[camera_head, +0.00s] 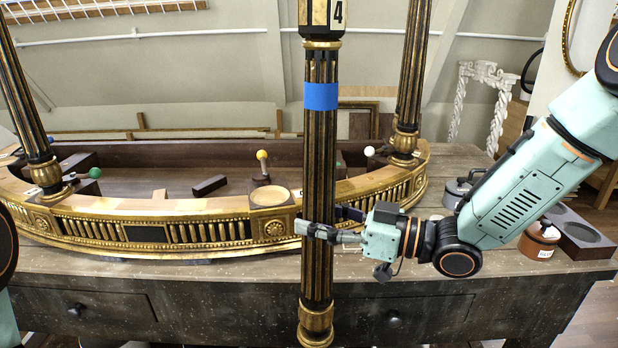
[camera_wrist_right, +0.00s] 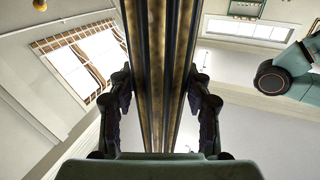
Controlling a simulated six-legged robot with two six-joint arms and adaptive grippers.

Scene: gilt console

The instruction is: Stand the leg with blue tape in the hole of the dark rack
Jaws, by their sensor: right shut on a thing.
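The leg with blue tape (camera_head: 320,95) is a tall, dark fluted column with gilt bands, a blue band near its top and a block marked 4 above that. It stands about upright in front of the console, its gilt foot low before the drawers. My right gripper (camera_head: 322,225) is shut on its shaft below the tape; the right wrist view shows the shaft (camera_wrist_right: 160,75) between both fingers. A dark block with round hollows (camera_head: 592,247), seemingly the rack, lies on the bench at right, partly hidden by my right arm. My left gripper is out of view.
The curved gilt console frame (camera_head: 195,232) lies on the wooden bench (camera_head: 500,283) behind the held leg. Two other fluted legs (camera_head: 18,95) (camera_head: 412,75) stand on it. Coloured-knob tools stand around it. A copper-coloured pot (camera_head: 540,240) stands left of the dark block.

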